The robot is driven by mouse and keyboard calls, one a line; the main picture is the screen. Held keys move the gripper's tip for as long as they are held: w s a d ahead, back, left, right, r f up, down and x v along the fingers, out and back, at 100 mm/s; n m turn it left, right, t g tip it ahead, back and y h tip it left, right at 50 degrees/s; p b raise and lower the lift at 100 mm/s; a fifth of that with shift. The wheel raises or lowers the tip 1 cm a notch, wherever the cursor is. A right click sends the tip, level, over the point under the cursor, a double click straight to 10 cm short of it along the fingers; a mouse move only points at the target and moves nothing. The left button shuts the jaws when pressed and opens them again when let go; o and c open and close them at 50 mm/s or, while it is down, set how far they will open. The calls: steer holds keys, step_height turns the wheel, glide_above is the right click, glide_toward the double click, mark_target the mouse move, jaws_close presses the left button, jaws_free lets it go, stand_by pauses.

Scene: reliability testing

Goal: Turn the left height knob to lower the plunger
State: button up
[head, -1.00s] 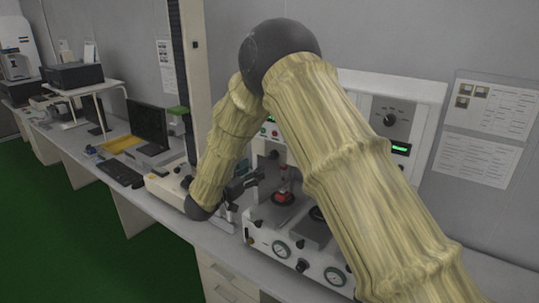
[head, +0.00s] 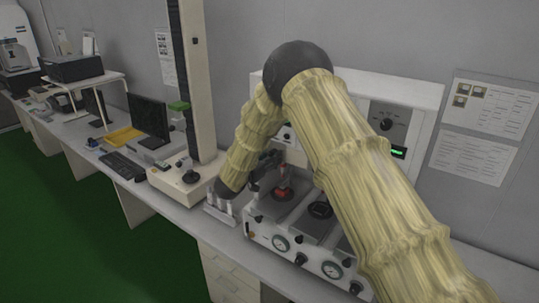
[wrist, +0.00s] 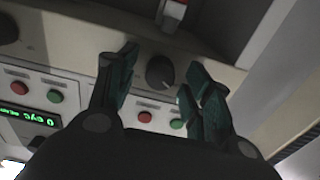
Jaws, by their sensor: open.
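A dark round knob (wrist: 160,72) sits on the pale upper panel of the press machine in the wrist view. My gripper (wrist: 163,62) is open, with one finger on each side of the knob in the picture; I cannot tell whether they touch it. In the head view, my gripper (head: 264,168) is partly hidden by my arm, beside the left station of the machine. A red part (head: 283,191), perhaps the plunger's end or the piece under it, stands over that station's dark plate. A red and metal part (wrist: 173,10) also shows at the wrist view's top edge.
Red and green buttons (wrist: 56,96) and a green display (wrist: 30,117) lie near the knob. A second dark knob (wrist: 8,28) is at the left. A tall column instrument (head: 195,85) stands left of my arm. My arm covers the machine's middle.

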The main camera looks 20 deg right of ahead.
steer(key=shift+c, duration=0.3)
steer(key=c, duration=1)
